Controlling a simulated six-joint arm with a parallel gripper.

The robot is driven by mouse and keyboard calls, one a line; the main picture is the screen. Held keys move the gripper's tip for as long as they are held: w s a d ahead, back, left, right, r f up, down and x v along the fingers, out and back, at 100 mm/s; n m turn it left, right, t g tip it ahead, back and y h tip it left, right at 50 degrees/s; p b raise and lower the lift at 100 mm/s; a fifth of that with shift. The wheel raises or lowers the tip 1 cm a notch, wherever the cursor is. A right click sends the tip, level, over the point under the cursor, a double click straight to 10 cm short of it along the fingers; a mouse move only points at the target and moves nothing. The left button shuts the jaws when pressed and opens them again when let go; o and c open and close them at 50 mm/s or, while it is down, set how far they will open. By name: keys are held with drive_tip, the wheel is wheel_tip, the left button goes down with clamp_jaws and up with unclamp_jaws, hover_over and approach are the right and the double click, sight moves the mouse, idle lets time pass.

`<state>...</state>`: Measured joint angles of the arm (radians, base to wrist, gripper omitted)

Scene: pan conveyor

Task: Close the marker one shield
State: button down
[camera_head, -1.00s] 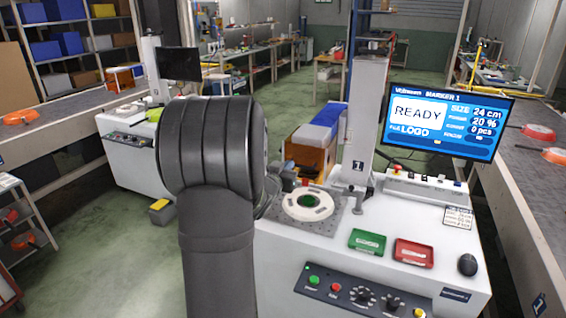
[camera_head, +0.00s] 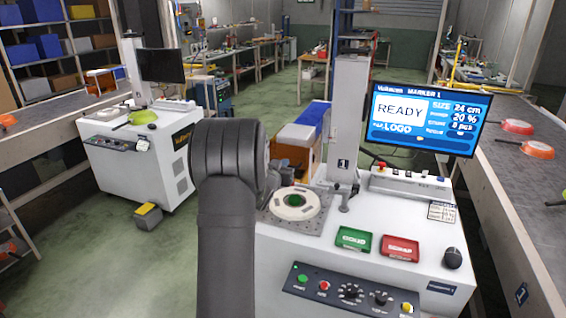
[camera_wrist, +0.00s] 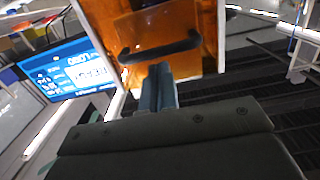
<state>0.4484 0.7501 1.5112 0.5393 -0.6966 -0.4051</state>
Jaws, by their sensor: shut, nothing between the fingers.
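Marker one (camera_head: 400,215) is the white machine with a "1" on its column (camera_head: 348,120). Its screen (camera_head: 423,118) reads READY. The orange shield (camera_head: 288,157) shows partly behind my arm, left of the column, and the round fixture (camera_head: 294,203) is uncovered. In the wrist view the see-through orange shield (camera_wrist: 200,15) has a black handle (camera_wrist: 185,44). My gripper (camera_wrist: 159,70) is shut and empty, its tips close to the handle's lower side; I cannot tell whether they touch.
A conveyor (camera_head: 510,185) with orange pans runs at right. Another marker (camera_head: 150,150) stands at left.

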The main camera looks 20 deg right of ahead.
drive_tip(key=shift+f, duration=0.1)
wheel_tip(320, 180, down, 14)
idle(0.5)
drive_tip(key=shift+s+a, duration=0.1)
drive_tip(key=s+a+r, duration=0.5)
drive_tip(key=s+a, duration=0.2)
drive_tip(key=shift+s+a+r, duration=0.15)
drive_tip(key=shift+s+a, duration=0.05)
drive_tip(key=shift+a, duration=0.05)
idle(0.3)
